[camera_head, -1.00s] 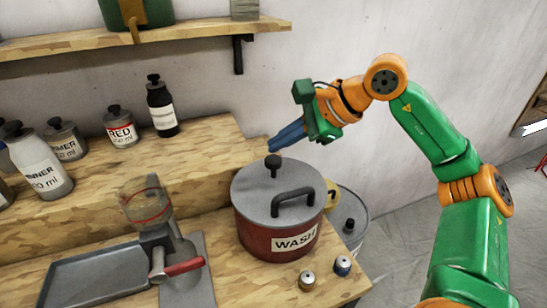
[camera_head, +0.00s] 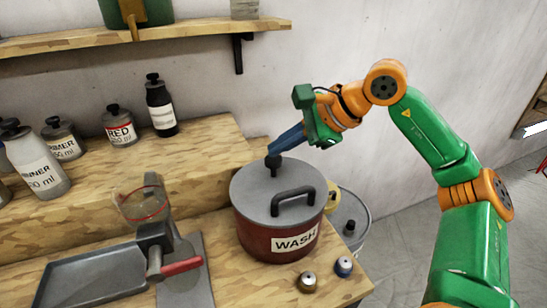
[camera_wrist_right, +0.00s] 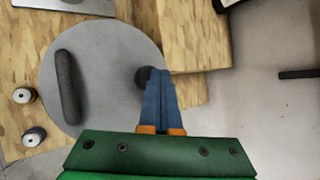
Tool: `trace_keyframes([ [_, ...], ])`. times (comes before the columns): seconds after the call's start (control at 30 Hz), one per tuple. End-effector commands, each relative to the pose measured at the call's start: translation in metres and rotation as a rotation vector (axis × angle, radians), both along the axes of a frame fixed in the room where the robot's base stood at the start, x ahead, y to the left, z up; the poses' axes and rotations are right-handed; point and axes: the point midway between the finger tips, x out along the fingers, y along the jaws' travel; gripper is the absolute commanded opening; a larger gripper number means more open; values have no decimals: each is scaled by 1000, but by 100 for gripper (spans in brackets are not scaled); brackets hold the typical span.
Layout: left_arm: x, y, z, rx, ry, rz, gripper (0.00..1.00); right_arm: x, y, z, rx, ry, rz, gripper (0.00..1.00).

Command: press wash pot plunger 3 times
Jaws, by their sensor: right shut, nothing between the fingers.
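The red wash pot (camera_head: 272,240) with a grey lid stands on the wooden bench, its "WASH" label facing front. Its black plunger knob (camera_head: 274,161) rises from the back of the lid, beside the black loop handle (camera_head: 293,198). My right gripper (camera_head: 272,152) is shut and empty, with its blue fingertips right at the top of the knob. In the right wrist view the shut fingers (camera_wrist_right: 155,80) partly cover the knob (camera_wrist_right: 143,75); whether they touch cannot be told for sure. My left gripper is not in view.
Two small capped pots (camera_head: 307,281) stand in front of the wash pot. A metal tray (camera_head: 95,280) and a cup-like holder with a red handle (camera_head: 182,267) are at left. Labelled bottles (camera_head: 120,128) stand on the raised step behind, and a shelf (camera_head: 150,38) hangs above.

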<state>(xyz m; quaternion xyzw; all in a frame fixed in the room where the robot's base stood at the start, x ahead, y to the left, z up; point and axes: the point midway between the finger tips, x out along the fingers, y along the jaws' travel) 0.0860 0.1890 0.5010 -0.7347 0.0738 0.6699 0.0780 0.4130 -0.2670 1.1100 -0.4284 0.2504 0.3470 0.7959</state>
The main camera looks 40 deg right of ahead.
Motion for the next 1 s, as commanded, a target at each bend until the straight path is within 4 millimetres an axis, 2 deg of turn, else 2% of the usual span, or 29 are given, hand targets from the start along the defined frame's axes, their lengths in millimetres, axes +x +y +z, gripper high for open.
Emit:
trace_keyframes([
  [1.0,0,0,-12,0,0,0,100,0,0,-14,-1,2,0,0],
])
